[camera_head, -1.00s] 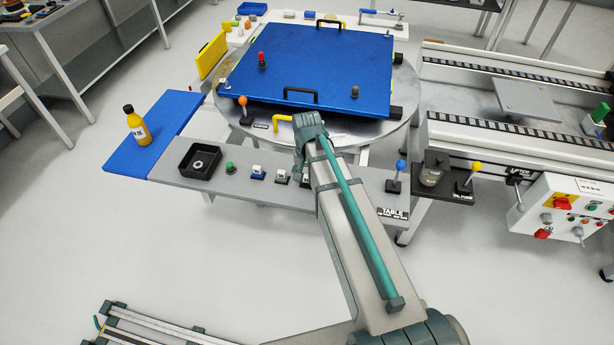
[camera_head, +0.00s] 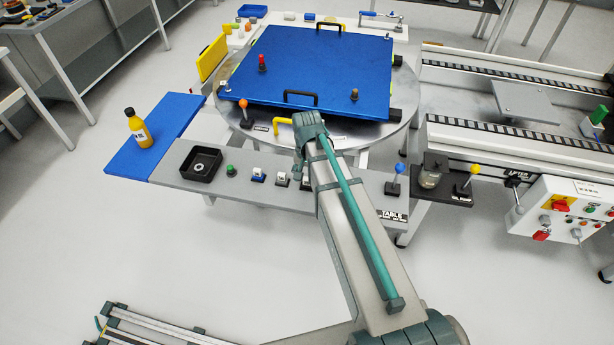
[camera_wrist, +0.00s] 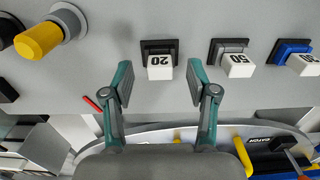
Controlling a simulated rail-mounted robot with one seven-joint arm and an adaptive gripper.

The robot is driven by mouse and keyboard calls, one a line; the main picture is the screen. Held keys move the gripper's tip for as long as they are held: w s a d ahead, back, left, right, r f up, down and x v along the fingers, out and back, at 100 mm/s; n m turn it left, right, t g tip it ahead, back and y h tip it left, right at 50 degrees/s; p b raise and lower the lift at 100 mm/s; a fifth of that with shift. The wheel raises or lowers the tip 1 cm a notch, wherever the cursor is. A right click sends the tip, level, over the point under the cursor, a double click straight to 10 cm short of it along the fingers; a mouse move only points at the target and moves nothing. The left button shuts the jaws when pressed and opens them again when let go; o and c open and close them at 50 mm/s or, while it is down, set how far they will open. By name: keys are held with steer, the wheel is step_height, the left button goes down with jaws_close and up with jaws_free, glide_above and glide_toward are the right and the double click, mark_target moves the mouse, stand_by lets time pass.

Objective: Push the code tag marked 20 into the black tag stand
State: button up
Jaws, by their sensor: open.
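The white code tag marked 20 (camera_wrist: 160,67) shows in the wrist view at the black tag stand (camera_wrist: 151,45) on the grey shelf. I cannot tell how deep the tag sits in the stand. My gripper (camera_wrist: 159,77) is open, with one finger on each side of the tag and visible gaps between. Nothing is held. In the head view my arm hides the gripper and part of this stand.
Beside it are a tag marked 50 (camera_wrist: 238,65) on a black stand and another tag on a blue stand (camera_wrist: 291,50). A yellow knob (camera_wrist: 38,41) sticks out on the other side. A black tray (camera_head: 201,163) and green button (camera_head: 231,170) lie further left.

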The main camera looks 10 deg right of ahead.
steer(key=shift+r+p, duration=1)
steer(key=shift+r, duration=0.5)
step_height(320, 180, up, 12)
stand_by(0.6)
stand_by(0.8)
steer(key=s+a+f+n+g+y+b, duration=0.1)
steer(key=s+a+f+n+g, duration=0.1)
steer(key=s+a+f+n, duration=0.65)
steer(key=s+a+f+g+y+b, duration=0.15)
steer(key=a+f, duration=0.45)
steer(key=f, duration=0.8)
steer(key=s+d+f+m+g, duration=0.1)
steer(key=s+d+f, duration=0.3)
steer(key=s, duration=0.6)
steer(key=s+d+f+m+g+h+p, duration=0.1)
steer(key=s+d+f, duration=0.4)
steer(key=s+f, duration=0.4)
steer(key=s+d+f+m+g+h+p, duration=0.1)
steer(key=s+d+f, duration=0.4)
steer(key=s, duration=0.6)
steer(key=shift+s+d+f, duration=0.25)
steer(key=shift+s+f, duration=0.05)
steer(key=shift+f, duration=0.5)
steer(key=shift+h, duration=0.25)
